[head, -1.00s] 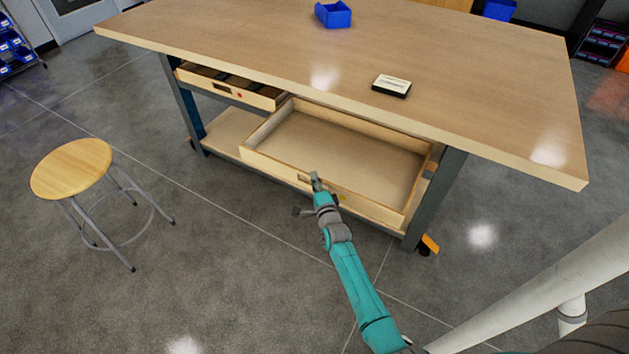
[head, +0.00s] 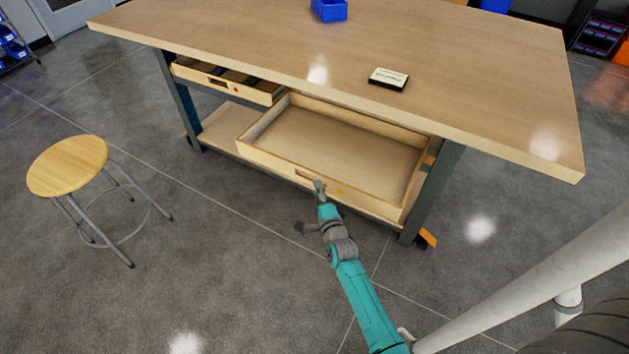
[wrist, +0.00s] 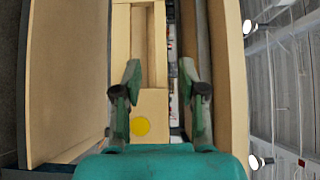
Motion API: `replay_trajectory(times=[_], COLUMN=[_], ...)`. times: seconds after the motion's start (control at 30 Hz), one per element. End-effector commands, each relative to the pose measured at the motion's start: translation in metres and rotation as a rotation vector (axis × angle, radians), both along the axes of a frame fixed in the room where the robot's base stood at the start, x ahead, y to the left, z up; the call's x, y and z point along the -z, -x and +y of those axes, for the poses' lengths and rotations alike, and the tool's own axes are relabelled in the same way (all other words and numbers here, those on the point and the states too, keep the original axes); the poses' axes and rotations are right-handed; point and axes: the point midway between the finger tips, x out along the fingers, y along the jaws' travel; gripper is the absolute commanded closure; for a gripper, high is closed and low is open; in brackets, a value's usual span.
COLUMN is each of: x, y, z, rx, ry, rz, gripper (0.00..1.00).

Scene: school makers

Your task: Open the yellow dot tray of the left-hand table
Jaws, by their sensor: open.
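The yellow dot tray (head: 270,162) is a wide, shallow wooden drawer under the right part of the table (head: 470,80). It is pulled far out, and its inside looks empty. Its yellow dot (head: 340,191) is on the front panel, right of the handle slot (head: 303,174); the dot also shows in the wrist view (wrist: 140,126). My gripper (head: 319,186) is open just in front of the panel, between slot and dot. In the wrist view my gripper (wrist: 162,80) has its fingers apart with the panel behind them; I cannot tell whether they touch it.
A red-dot drawer (head: 210,80) at the left is partly open with dark contents. A blue bin (head: 330,10) and a small black-and-white box (head: 389,78) lie on the tabletop. A round stool (head: 68,165) stands at the left. The floor in front is clear.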

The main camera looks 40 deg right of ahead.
Motion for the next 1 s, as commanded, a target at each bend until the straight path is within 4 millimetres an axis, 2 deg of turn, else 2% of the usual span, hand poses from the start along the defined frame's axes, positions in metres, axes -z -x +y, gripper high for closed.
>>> replay_trajectory(times=[0.1,0.33,1.0], x=[0.001,0.0,0.0], y=[0.019,0.039,0.043], z=[0.009,0.019,0.02], rx=[0.0,0.0,0.0], ry=[-0.001,0.0,0.0], rz=[0.002,0.0,0.0], gripper=[0.58,0.58,0.58])
